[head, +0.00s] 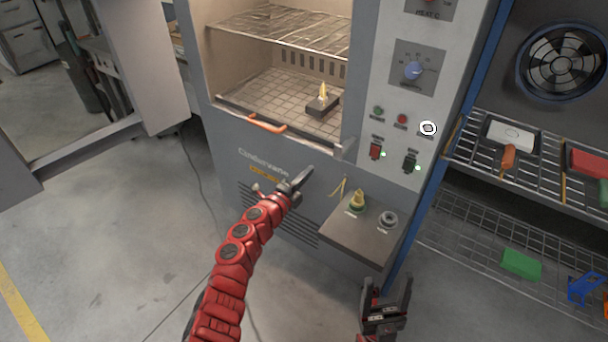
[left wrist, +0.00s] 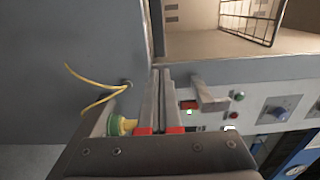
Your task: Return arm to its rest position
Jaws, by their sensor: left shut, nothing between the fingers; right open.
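My left arm (head: 236,262) is red and reaches up from the bottom of the head view toward the front of a grey oven-like cabinet (head: 228,142). My left gripper (head: 309,170) is shut and empty, in front of the cabinet below its open chamber. In the left wrist view its two fingers (left wrist: 161,75) lie close together with nothing between them. My right gripper (head: 388,285) is open and empty at the bottom right, below the small shelf (head: 345,238). Which arm the task means cannot be told.
The open chamber holds a wire rack (head: 275,32) and a dark block (head: 322,106) with a yellow piece. An orange handle (head: 267,124) is at its lower edge. A green-and-yellow connector (head: 357,200) stands on the small shelf. Wire shelves (head: 470,228) are at right; floor at left is mostly clear.

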